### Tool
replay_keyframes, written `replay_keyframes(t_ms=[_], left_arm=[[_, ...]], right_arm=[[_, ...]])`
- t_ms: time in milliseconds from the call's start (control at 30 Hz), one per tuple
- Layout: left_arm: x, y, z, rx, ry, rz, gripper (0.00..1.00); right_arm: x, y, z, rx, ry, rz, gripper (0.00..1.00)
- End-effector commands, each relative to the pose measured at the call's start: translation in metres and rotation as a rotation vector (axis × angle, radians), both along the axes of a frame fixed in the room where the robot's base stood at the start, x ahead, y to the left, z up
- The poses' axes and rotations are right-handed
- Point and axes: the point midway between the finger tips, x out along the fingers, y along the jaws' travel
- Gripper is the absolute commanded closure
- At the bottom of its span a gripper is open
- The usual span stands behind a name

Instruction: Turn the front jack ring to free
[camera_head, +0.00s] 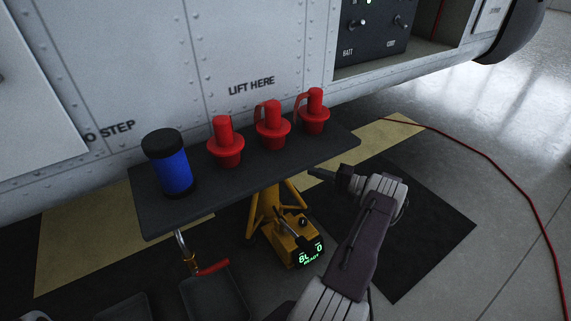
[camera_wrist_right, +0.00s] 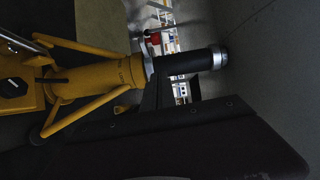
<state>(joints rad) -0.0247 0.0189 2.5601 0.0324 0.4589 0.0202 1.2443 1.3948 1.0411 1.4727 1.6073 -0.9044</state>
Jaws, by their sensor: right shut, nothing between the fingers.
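The yellow jack (camera_head: 283,235) stands under the dark shelf in the head view, its lit display partly reading "READY". In the right wrist view the jack (camera_wrist_right: 95,82) lies sideways in the picture, with braced legs, a thin light-grey ring (camera_wrist_right: 149,68) and a black column (camera_wrist_right: 185,63) with a silver end. I cannot read a setting on the ring. In the head view my right gripper (camera_head: 320,174) is shut and empty, by the shelf's right edge. I cannot tell whether it touches the jack. The shelf hides the jack's upper part there.
The shelf (camera_head: 160,218) carries a blue black-capped can (camera_head: 174,170) and several red plugs (camera_head: 226,150). Below hangs a hook with a red handle (camera_head: 212,267), near a dark tray (camera_head: 232,302). The riveted hull (camera_head: 140,60) rises behind. A red cable (camera_head: 510,182) crosses the floor at right.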

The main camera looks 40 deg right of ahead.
Motion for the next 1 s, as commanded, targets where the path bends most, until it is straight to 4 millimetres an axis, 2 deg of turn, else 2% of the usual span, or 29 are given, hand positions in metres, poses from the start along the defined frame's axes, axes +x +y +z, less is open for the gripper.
replay_keyframes(t_ms=[167, 500, 700, 1000], left_arm=[[0.000, 0.000, -0.018, 0.000, 0.000, 0.000, 0.64], [0.000, 0.000, -0.056, 0.000, 0.000, 0.000, 0.64], [0.000, 0.000, -0.069, 0.000, 0.000, 0.000, 0.64], [0.000, 0.000, -0.070, 0.000, 0.000, 0.000, 0.64]], right_arm=[[0.027, 0.013, -0.006, -0.001, 0.000, 0.004, 1.00], [0.092, 0.045, -0.009, 0.000, 0.000, 0.003, 1.00], [0.101, 0.071, -0.008, 0.002, 0.001, 0.001, 1.00], [0.103, 0.078, -0.005, 0.000, 0.000, 0.000, 1.00]])
